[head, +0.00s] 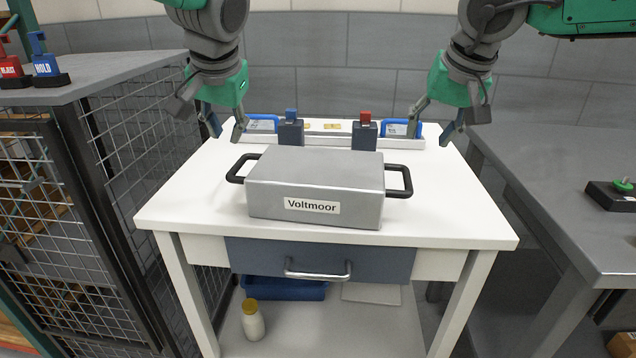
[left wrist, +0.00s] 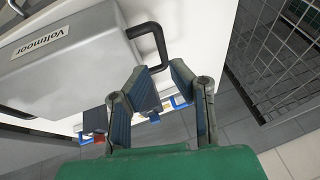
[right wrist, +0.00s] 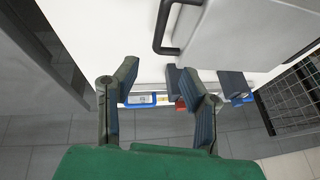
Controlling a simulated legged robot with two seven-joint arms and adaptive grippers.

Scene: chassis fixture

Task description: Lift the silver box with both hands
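The silver box (head: 315,182), labelled "Voltmoor", rests on the white table (head: 190,208), with a black handle on each side. Its left handle (head: 238,168) also shows in the left wrist view (left wrist: 153,42), and its right handle (head: 403,181) in the right wrist view (right wrist: 163,32). My left gripper (head: 227,136) is open and empty, above and behind the left handle, apart from it. It also shows in the left wrist view (left wrist: 162,66). My right gripper (head: 429,138) is open and empty, above and behind the right handle. It also shows in the right wrist view (right wrist: 155,70).
Two dark blocks with a blue top (head: 291,130) and a red top (head: 365,132) stand behind the box, by a white tray (head: 330,138) at the table's back edge. A wire-mesh cage (head: 70,200) is at left, a grey bench (head: 570,180) at right.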

